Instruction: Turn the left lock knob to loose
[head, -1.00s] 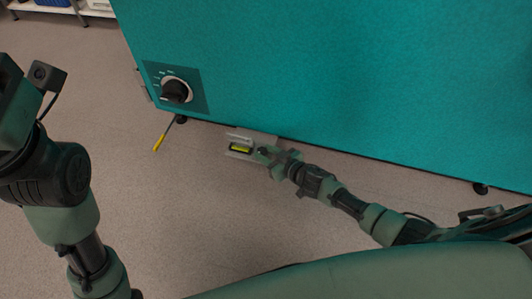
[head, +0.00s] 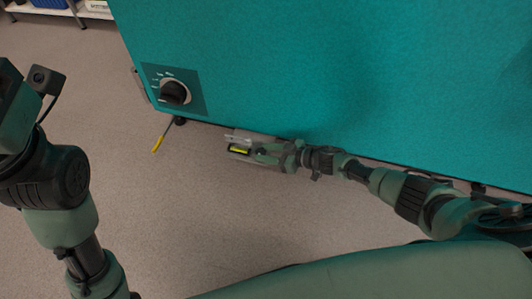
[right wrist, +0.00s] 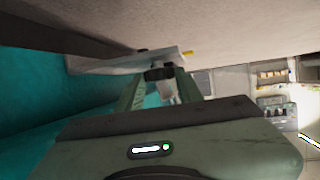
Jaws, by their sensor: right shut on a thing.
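A dark round knob (head: 174,92) with a pale ring sits on a dark panel (head: 202,95) at the lower left of the teal chamber front (head: 320,70). White marks surround it, too small to read. My right gripper (head: 262,152) is right of and below the knob, apart from it, close along the chamber's bottom edge. The right wrist view shows the pale block (right wrist: 120,63) at my right fingertips (right wrist: 160,74). My left arm stands at the left; its fingertips are out of view.
A thin rod with a yellow handle (head: 157,145) slants out beside a dark foot (head: 180,120) under the chamber's left corner. The floor (head: 190,200) in front is clear. A shelf (head: 60,12) stands at the top left.

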